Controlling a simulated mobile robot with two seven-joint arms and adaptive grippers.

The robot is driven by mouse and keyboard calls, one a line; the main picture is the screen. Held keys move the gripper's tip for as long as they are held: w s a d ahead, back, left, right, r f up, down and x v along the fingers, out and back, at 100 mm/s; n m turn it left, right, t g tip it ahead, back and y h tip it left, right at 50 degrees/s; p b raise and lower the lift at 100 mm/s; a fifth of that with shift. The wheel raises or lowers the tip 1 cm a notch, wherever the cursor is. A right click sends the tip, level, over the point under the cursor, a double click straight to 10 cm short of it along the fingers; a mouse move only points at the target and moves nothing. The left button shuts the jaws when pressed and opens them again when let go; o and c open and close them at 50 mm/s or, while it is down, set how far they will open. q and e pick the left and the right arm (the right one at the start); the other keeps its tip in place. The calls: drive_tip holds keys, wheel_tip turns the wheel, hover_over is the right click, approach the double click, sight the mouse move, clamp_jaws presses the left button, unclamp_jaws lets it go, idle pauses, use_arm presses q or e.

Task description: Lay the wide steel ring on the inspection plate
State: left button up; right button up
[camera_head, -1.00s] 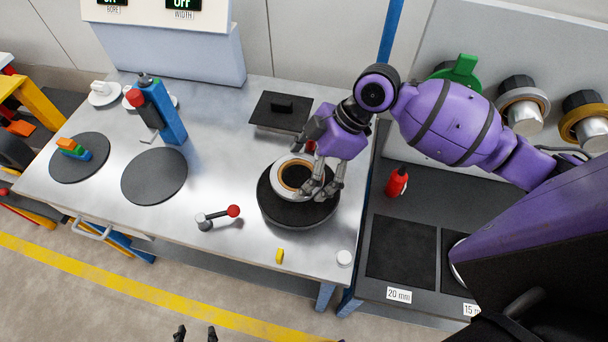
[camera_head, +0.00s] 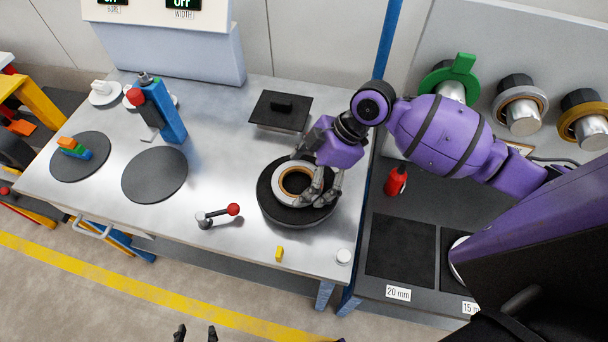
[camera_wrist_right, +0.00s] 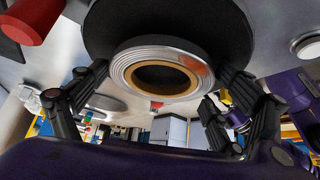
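The wide steel ring (camera_head: 283,199), silver with a tan inner lining, lies flat at the round black inspection plate (camera_head: 268,208); I cannot tell whether it rests fully on it. My right gripper (camera_head: 311,172) reaches down from the right with its fingers around the ring's outer edge. In the right wrist view the ring (camera_wrist_right: 125,72) sits between the fingertips, which look close against its sides, with the dark plate (camera_wrist_right: 105,25) behind it. The exact contact is hard to see. My left gripper (camera_head: 196,335) shows only as two dark, parted fingertips at the bottom edge.
A red-knobbed lever (camera_head: 218,215), a small yellow block (camera_head: 279,254) and a white disc (camera_head: 343,256) lie near the plate. A red bottle (camera_head: 396,181) stands to the right. Bare table lies left of the plate.

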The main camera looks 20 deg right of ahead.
drive_tip(key=shift+o, duration=1)
drive_tip(key=shift+f, duration=0.55)
drive_tip(key=shift+r, duration=0.35)
drive_tip(key=v, duration=1.2)
drive_tip(key=shift+r, duration=0.55)
drive_tip(key=shift+a, duration=0.1)
